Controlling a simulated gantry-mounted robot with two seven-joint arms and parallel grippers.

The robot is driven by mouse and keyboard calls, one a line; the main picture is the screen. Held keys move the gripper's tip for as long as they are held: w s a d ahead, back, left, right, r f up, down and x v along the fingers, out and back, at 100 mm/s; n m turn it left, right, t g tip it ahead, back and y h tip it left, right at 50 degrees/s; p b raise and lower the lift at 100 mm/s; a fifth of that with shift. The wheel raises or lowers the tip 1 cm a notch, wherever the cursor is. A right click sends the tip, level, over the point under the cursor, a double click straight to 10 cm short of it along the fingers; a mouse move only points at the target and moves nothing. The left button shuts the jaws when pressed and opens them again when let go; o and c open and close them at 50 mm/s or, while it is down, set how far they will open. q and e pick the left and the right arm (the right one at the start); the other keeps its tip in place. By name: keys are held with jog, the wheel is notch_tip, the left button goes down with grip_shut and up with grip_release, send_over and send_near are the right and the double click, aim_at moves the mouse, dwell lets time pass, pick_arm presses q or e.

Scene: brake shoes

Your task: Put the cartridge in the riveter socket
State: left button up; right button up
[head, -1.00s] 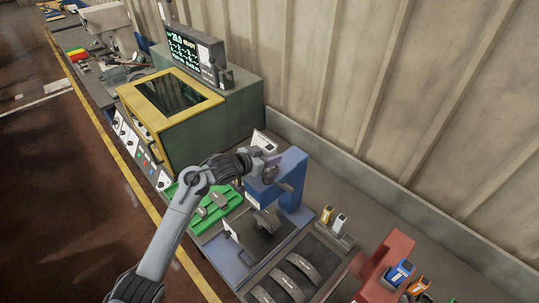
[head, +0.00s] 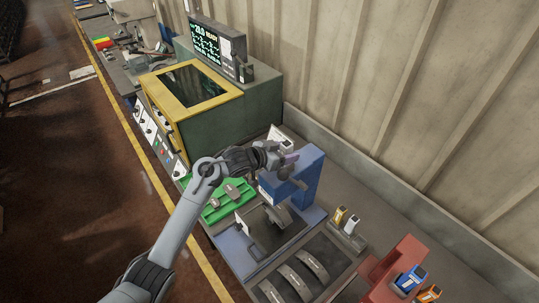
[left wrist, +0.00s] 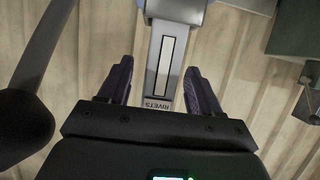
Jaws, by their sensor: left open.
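The blue riveter (head: 309,178) stands on the bench near the middle of the head view. My left gripper (head: 288,160) is at the riveter's upper part, with its fingers open. In the left wrist view, the dark purple fingers (left wrist: 160,85) stand apart on either side of a narrow grey cartridge (left wrist: 151,88) marked RIVETS, with a gap on each side. The cartridge's upper end meets a wider blue-grey part; whether it is fully seated there I cannot tell. In the head view the gripper mostly hides the cartridge and socket. My right gripper is not in view.
A yellow and a white block stand in a small holder (head: 347,238) right of the riveter. A green tray (head: 213,213) lies left. Curved brake shoes (head: 297,282) lie in front. A yellow-framed machine (head: 232,115) stands behind left; the wall (head: 400,110) runs along the back.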

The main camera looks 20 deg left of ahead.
pick_arm(q)
jog(key=v, duration=1.1)
jog(key=s+d+f+n+g+y, duration=0.25)
jog(key=s+f+y, duration=0.25)
jog(key=s+f, duration=0.95)
jog(key=s+d+f+g, duration=0.1)
jog(key=s+f+g, duration=0.1)
jog(key=s, duration=0.8)
jog(key=s+d+f+g, duration=0.1)
jog(key=s+f+g, duration=0.2)
jog(key=s, duration=0.8)
jog(key=shift+s+n+g+y+b, duration=0.3)
jog(key=shift+n+g+y+b, duration=0.1)
jog(key=shift+g, duration=0.15)
notch_tip(320, 180, up, 5)
jog(key=p, duration=0.5)
jog(key=shift+r, duration=0.2)
